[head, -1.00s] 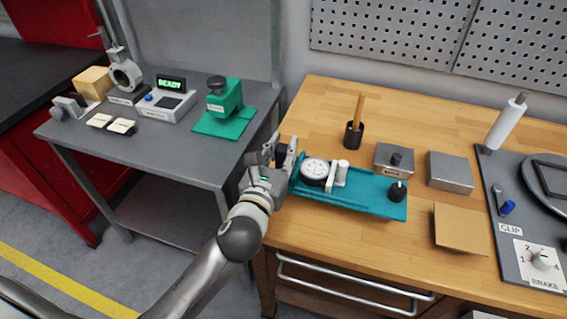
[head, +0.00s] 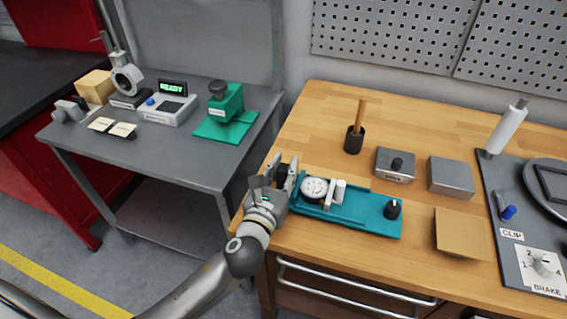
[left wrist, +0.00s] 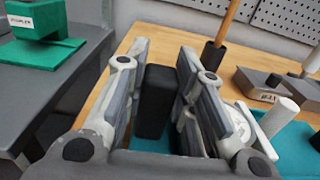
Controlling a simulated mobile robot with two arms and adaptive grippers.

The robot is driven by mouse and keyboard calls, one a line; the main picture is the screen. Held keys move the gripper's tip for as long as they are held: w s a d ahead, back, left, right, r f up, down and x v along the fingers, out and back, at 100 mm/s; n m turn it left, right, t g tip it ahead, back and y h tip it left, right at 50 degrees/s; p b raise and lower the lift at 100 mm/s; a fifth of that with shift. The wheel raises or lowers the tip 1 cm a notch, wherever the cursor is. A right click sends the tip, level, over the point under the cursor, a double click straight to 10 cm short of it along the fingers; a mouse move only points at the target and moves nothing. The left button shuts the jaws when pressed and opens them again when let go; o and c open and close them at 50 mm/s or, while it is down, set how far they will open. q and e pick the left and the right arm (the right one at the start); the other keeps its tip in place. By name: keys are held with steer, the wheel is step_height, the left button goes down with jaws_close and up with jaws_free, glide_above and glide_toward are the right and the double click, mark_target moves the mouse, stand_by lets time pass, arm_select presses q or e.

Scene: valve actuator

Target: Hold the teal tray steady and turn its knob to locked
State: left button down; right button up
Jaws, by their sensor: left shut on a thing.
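The teal tray (head: 365,220) lies on the wooden bench near its front edge. It carries a white-faced dial gauge (head: 314,189), a white upright post (head: 340,191) and, at its right end, a black knob (head: 392,210) with a pale mark. My left gripper (head: 281,172) is at the tray's left end, shut on an upright black block (left wrist: 154,100), which seems to be the tray's handle. Its foot is partly hidden by the fingers. The knob's lettering is too small to read. My right gripper is not in view.
Behind the tray stand a black cup (head: 353,141) with a wooden stick, a grey box with a knob (head: 396,164) and a plain grey box (head: 450,176). A tan plate (head: 462,233) lies to the right, before the grey CLIP and BRAKE panel (head: 520,262).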

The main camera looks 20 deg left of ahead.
arm_select(q)
steer(key=shift+f, duration=0.95)
stand_by(0.8)
steer(key=shift+f, duration=0.1)
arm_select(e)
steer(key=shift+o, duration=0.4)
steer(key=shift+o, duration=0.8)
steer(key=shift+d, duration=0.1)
